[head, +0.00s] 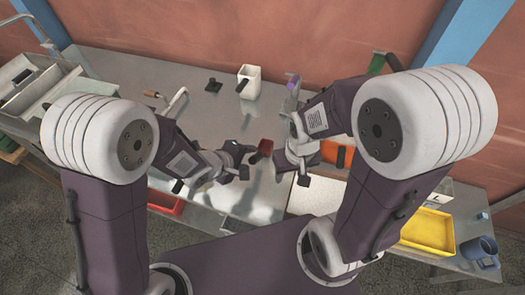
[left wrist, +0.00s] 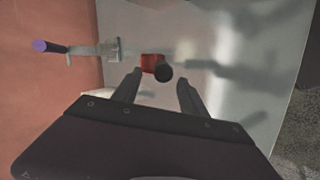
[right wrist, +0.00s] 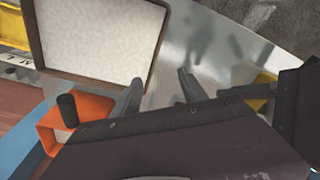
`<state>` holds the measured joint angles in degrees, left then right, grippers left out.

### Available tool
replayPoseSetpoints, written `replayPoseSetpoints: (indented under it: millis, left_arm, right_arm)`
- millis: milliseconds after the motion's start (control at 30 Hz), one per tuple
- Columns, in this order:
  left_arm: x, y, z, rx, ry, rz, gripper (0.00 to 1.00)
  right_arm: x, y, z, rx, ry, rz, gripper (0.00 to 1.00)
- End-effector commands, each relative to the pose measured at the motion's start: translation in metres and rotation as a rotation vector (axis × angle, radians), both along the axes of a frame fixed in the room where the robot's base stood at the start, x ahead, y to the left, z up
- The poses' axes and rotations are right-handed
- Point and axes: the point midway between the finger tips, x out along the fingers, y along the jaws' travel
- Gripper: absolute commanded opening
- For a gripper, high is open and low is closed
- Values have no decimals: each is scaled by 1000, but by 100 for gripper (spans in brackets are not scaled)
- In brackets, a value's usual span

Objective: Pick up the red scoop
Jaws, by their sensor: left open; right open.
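The red scoop (head: 263,149) is on the metal table in the middle of the head view, between my two grippers. In the left wrist view its red bowl (left wrist: 149,63) and round black handle end (left wrist: 164,73) show beyond and between the fingertips. My left gripper (head: 243,160) is open and empty, beside the scoop on its left. The fingers look apart from it, but the exact gap is hard to tell. My right gripper (head: 303,165) is open and empty, to the right of the scoop. In the right wrist view its fingers (right wrist: 158,75) face a white framed board and bare metal.
A white pot (head: 250,75), a small black item (head: 213,85) and a purple-topped tool (head: 293,82) stand farther back. An orange box (right wrist: 45,126) and a white framed board (right wrist: 97,38) lie near my right gripper. A yellow tray (head: 428,231) and blue mug (head: 480,250) are at right.

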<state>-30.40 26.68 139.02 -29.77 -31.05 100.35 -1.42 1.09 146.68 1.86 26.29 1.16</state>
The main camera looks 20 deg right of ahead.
Motion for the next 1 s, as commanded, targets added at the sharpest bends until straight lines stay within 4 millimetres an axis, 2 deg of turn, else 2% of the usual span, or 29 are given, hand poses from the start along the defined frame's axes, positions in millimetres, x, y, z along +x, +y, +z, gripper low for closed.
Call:
replayPoseSetpoints:
  millis: [267, 467, 733, 1000]
  left_arm:
    - [13, -17, -25, 2, 2, 0, 50]
    - [18, -22, -31, 2, 0, 1, 50]
    - [34, -46, -63, 3, 1, 1, 50]
    - [36, -49, -67, 2, 0, 1, 50]
  right_arm:
    - [0, 0, -3, 0, 0, 0, 50]
    - [0, 0, -3, 0, 0, 0, 50]
    - [0, 0, 0, 0, 0, 0, 50]
    - [0, 0, 0, 0, 0, 0, 50]
